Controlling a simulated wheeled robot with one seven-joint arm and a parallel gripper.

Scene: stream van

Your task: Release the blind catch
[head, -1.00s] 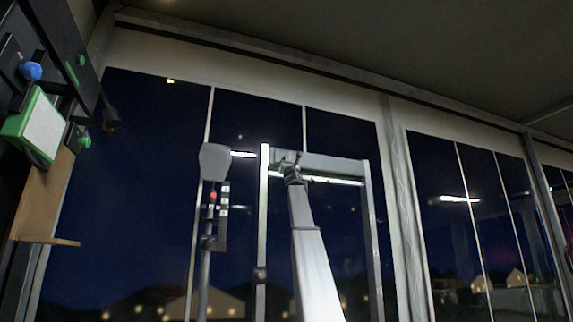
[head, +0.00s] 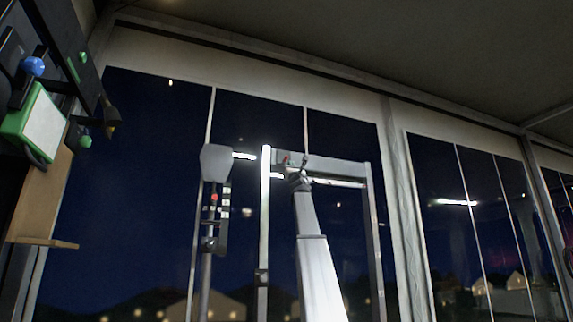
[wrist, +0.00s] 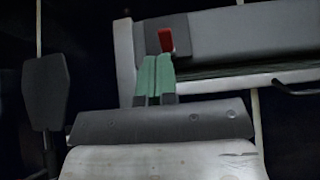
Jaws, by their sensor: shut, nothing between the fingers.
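The blind catch appears as a small red tab (wrist: 166,39) on a dark plate at the left end of a grey crossbar, seen in the wrist view. It also shows as a small red spot in the head view (head: 287,160), near the top left of the grey frame. My gripper (wrist: 158,60) has pale green fingers, shut side by side with nothing between them. The fingertips are just below the red tab; I cannot tell whether they touch it. In the head view my gripper (head: 303,166) is small and lies just right of the red spot.
The grey frame (head: 265,215) stands before dark windows. Left of it is a post with a grey paddle-shaped head (head: 215,162) and a small control strip. A wall panel with a green-edged box (head: 40,122) and a wooden shelf (head: 45,242) is at far left.

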